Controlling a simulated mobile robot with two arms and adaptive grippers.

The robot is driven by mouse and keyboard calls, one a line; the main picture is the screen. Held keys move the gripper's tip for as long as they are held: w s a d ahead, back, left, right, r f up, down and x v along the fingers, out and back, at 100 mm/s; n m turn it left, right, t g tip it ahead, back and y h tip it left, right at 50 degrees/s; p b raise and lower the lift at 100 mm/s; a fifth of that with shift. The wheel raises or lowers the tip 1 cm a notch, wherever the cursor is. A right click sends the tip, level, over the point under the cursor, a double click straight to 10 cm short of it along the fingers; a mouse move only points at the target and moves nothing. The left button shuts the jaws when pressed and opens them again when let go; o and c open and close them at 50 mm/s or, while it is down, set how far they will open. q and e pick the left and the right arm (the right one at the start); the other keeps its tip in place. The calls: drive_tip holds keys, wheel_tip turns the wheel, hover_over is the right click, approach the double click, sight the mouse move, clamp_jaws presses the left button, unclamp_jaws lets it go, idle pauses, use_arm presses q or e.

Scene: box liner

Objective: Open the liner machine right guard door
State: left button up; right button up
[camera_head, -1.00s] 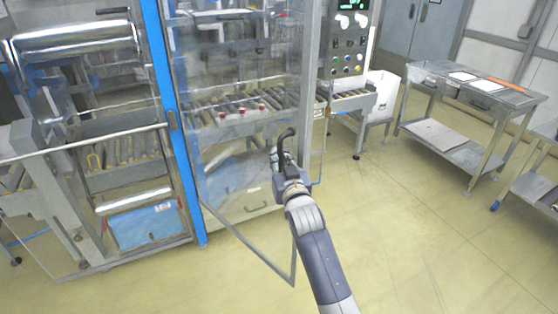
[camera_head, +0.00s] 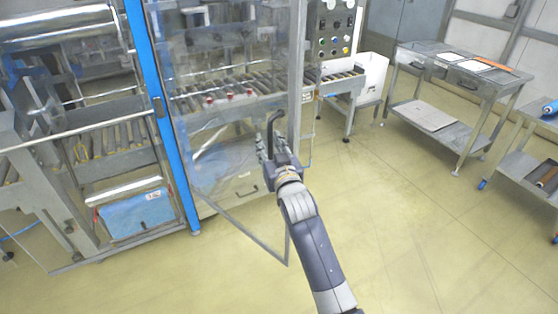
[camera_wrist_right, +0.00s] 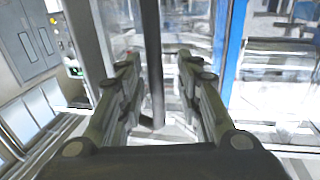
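The right guard door (camera_head: 235,195) is a clear panel in a grey frame. It hangs from the blue post (camera_head: 160,110) and stands swung out at an angle from the liner machine (camera_head: 215,60). Its dark curved handle (camera_head: 274,125) is near the free edge. My right gripper (camera_head: 270,155) is at the handle. In the right wrist view, the dark vertical bar of the handle (camera_wrist_right: 152,65) stands between the two spread fingers of my right gripper (camera_wrist_right: 158,68), with a gap showing on the right side. My left gripper is not in view.
A control panel (camera_head: 335,30) with knobs stands behind the door's free edge. A grey metal table (camera_head: 455,75) and another cart (camera_head: 530,180) are at the right. The yellow floor (camera_head: 400,240) in front of the door is clear.

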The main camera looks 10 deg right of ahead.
drive_tip(key=s+d, duration=0.1)
drive_tip(key=s, duration=1)
drive_tip(key=shift+d, duration=0.3)
